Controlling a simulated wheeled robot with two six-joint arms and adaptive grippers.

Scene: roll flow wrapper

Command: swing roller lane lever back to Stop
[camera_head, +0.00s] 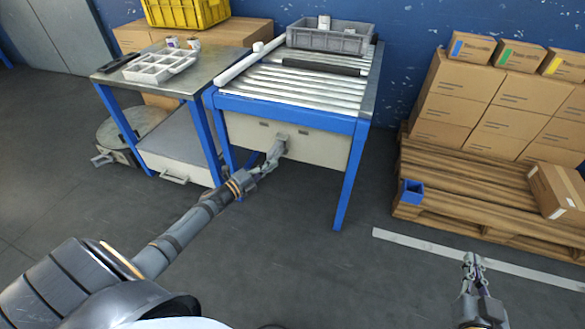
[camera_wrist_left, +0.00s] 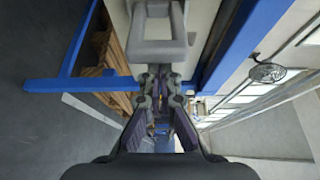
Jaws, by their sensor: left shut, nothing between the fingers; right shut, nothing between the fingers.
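The roller lane (camera_head: 300,82) is a blue-framed table with metal rollers and a pale front panel (camera_head: 325,148). A grey lever (camera_head: 281,138) sits on that panel between two small dark labels, too small to read. In the left wrist view a grey rectangular loop (camera_wrist_left: 158,48), seemingly the lever's handle, lies just beyond the fingertips. My left gripper (camera_head: 270,163) is shut and empty, close to the lever; it also shows in the left wrist view (camera_wrist_left: 160,82). I cannot tell whether it touches the lever. My right gripper (camera_head: 473,264) is shut and empty, over the floor at the lower right.
A grey crate (camera_head: 330,39) and a dark roll lie on the lane. A side table (camera_head: 195,77) with a white divided tray (camera_head: 158,67) stands to the left. The floor in front is clear.

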